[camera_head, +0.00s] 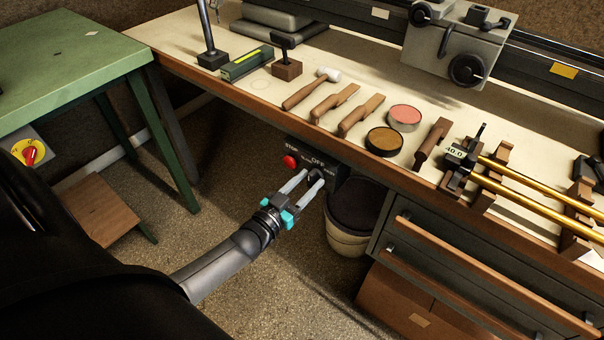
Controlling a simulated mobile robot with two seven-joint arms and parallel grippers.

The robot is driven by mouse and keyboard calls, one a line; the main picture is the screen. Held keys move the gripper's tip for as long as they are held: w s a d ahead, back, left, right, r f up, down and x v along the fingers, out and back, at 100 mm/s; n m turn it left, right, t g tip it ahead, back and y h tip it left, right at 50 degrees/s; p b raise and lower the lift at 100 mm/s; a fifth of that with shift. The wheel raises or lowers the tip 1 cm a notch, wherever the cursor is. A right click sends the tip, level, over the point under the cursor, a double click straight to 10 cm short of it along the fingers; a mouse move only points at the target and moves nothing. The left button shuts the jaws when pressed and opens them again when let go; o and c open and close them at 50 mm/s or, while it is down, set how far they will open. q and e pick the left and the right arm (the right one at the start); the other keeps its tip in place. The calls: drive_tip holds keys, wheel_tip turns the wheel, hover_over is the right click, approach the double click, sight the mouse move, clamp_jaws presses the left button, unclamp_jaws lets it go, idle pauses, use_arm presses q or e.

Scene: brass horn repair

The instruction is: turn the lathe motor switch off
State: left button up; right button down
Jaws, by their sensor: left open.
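The dark lathe switch panel (303,152) hangs under the front edge of the wooden bench, with a red STOP button (290,161) and white lettering that includes OFF. A small dark switch knob (316,174) sits on the panel to the right of the button. My left gripper (313,179) is open, its two pale fingers pointing at the panel. The fingertips lie on either side of the knob and partly hide it. I cannot tell whether they touch it or which way the knob is turned. My right gripper is out of view.
The bench top (350,75) holds mallets, round tins and brass tubes, with the lathe carriage (457,40) behind. A bin (350,236) and drawers (460,262) stand right of my gripper. A red-yellow rotary switch (30,152) is by the green table (60,60).

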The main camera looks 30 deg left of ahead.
use_arm(q)
drive_tip(key=shift+s, duration=0.55)
drive_tip(key=s+a+p, duration=0.1)
drive_tip(key=s+p, duration=0.2)
drive_tip(key=s, duration=1.1)
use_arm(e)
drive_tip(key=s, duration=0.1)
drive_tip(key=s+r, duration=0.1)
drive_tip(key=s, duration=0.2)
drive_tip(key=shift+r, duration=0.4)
use_arm(q)
drive_tip(key=shift+a, duration=0.1)
